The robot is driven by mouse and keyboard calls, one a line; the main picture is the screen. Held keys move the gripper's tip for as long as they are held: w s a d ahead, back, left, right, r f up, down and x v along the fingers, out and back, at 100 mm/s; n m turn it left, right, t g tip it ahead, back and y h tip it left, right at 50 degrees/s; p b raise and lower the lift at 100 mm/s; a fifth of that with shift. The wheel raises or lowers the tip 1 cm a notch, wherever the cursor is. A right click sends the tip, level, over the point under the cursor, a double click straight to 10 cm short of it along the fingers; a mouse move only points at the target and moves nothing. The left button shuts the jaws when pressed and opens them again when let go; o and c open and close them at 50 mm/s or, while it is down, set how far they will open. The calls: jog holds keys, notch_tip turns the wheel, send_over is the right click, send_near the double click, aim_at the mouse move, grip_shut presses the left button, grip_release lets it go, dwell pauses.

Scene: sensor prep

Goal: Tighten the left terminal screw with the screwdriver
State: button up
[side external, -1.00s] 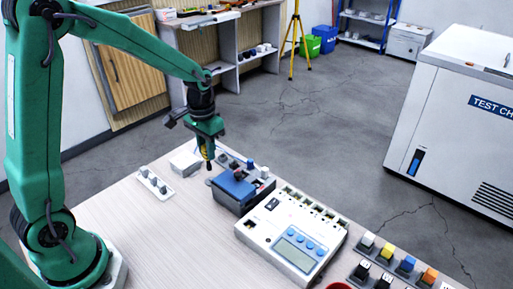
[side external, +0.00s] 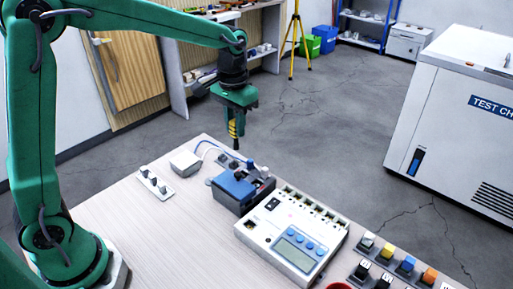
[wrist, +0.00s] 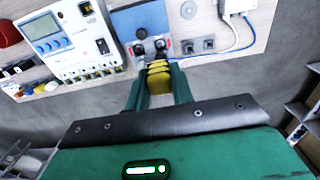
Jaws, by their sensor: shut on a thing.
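My gripper (side external: 236,112) is shut on a screwdriver with a yellow and black handle (side external: 233,130), its dark tip pointing down. The handle also shows between the fingers in the wrist view (wrist: 159,78); its tip is hidden there. A blue-topped box (side external: 236,186) sits on the table below. Two dark round terminals stand along its edge in the wrist view, one at left (wrist: 138,49) and one at right (wrist: 160,45). The screwdriver is in the air, above and behind the box in the side view, apart from the terminals. The screw heads are too small to make out.
A white meter (side external: 292,235) with a screen stands beside the box. A small white box (side external: 186,163) with blue and white cables (wrist: 238,33) and a white strip with knobs (side external: 155,183) lie nearby. The near left tabletop (side external: 135,220) is clear.

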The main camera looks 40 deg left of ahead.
jog(key=w+d, duration=0.2)
jog(key=d, duration=0.4)
jog(key=shift+s+a+f, duration=0.1)
jog(key=shift+s+f, duration=0.05)
jog(key=shift+f, duration=1.15)
jog(key=shift+s+a+f, duration=0.1)
jog(key=shift+f, duration=1.15)
jog(key=shift+f, duration=0.2)
jog(key=shift+f, duration=1.65)
jog(key=shift+f, duration=1)
dwell(0.4)
dwell(0.3)
